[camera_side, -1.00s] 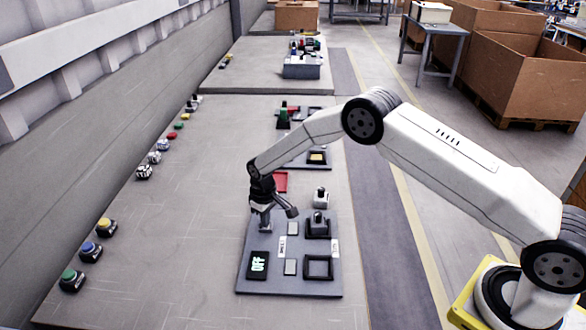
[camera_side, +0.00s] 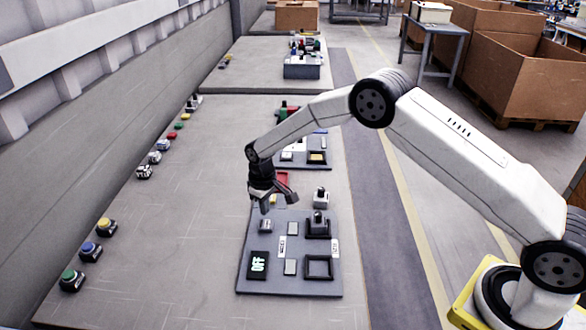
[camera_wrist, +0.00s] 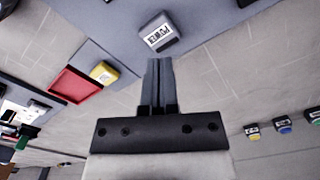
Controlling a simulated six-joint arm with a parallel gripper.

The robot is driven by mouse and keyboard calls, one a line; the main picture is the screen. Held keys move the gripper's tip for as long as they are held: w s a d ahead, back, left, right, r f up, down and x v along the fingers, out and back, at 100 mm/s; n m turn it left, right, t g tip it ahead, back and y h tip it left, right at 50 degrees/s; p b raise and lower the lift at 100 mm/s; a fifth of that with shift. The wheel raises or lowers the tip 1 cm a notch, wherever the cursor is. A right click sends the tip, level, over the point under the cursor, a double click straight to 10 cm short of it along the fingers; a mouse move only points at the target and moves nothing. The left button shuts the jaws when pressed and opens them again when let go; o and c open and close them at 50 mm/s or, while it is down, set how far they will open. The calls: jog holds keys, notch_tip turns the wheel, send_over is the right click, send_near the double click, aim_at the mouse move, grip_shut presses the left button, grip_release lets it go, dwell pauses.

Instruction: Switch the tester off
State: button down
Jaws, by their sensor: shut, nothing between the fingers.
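The tester (camera_side: 290,286) is a grey panel on the bench. Its dark display (camera_side: 258,264) reads OFF in the side view. The power switch (camera_side: 265,226) is a light block on the panel's far left part, and its POWER label shows in the wrist view (camera_wrist: 158,33). My gripper (camera_side: 264,210) hangs above the panel's far left edge, apart from the switch. In the wrist view its fingers (camera_wrist: 159,62) are shut together with nothing between them, pointing towards the switch.
Small and square blocks and a socket frame (camera_side: 319,267) sit on the panel. A red tray (camera_wrist: 75,84) and yellow block (camera_wrist: 104,72) lie just beyond it. Coloured buttons (camera_side: 90,252) line the left wall. The bench between them and the panel is clear.

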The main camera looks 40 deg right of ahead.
jog(key=shift+r, duration=1.2)
notch_tip(320, 180, up, 6)
send_over(270, 225)
jog(key=w, duration=0.1)
jog(key=shift+a, duration=0.25)
jog(key=s+d+r+m+t, duration=0.1)
jog(key=s+d, duration=0.1)
jog(key=s, duration=0.7)
jog(key=s+d+r+m, duration=0.1)
jog(key=s+d+r, duration=0.1)
jog(key=s, duration=0.8)
jog(key=s+d+r+m+t, duration=0.1)
jog(key=s+d+r, duration=0.1)
jog(key=s, duration=0.7)
jog(key=shift+s+d+r+t, duration=0.15)
jog(key=shift+d+r+t, duration=0.05)
jog(key=shift+d+t, duration=0.15)
